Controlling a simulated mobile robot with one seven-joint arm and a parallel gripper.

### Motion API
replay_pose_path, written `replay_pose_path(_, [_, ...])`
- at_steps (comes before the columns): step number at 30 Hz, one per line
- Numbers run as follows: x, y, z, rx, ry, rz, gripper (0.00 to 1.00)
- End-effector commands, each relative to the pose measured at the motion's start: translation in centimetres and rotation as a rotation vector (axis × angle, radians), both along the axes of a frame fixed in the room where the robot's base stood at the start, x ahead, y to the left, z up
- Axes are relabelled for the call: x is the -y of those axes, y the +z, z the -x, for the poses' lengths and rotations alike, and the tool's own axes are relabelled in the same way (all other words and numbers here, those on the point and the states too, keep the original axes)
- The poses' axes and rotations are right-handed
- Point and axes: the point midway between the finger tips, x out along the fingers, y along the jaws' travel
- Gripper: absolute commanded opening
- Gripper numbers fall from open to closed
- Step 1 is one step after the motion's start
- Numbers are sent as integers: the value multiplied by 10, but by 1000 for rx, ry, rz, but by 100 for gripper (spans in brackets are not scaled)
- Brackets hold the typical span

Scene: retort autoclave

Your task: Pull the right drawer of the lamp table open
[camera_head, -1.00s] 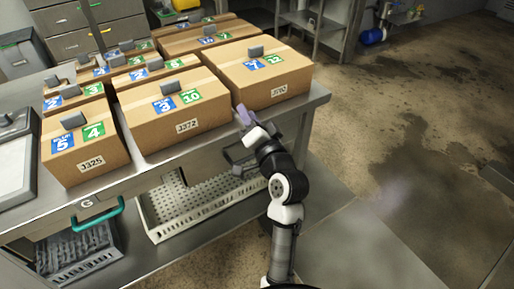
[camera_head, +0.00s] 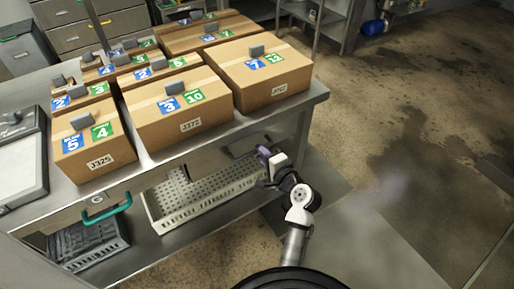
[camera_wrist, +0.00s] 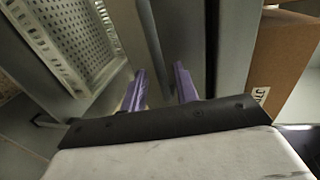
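The lamp table (camera_head: 130,187) is a steel bench with cartons on top. Its right drawer has a dark grey handle area (camera_head: 243,146) under the front edge, right of centre; its details are small and unclear. The drawer looks closed. My gripper (camera_head: 263,153) is at the table's front, just right of that area and below the large right carton. In the wrist view my gripper (camera_wrist: 159,72) has its two purple fingers apart, with a gap between them. A narrow grey edge (camera_wrist: 154,45) lies beyond the gap; I cannot tell whether the fingers touch it.
Cartons (camera_head: 180,115) cover most of the tabletop. The left drawer has a teal handle (camera_head: 107,215) and a G label. A perforated white tray (camera_head: 180,225) and a dark crate (camera_head: 85,242) sit on the lower shelf. The floor to the right (camera_head: 365,140) is open.

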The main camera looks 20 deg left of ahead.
Motion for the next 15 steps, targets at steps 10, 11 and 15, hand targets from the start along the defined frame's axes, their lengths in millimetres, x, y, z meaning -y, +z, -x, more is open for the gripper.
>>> replay_pose_path(10, [-25,-6,-19,1,0,1,30])
replay_pose_path(11, [-25,-6,-19,1,0,1,30])
replay_pose_path(15, [-25,-7,-19,1,0,0,30])
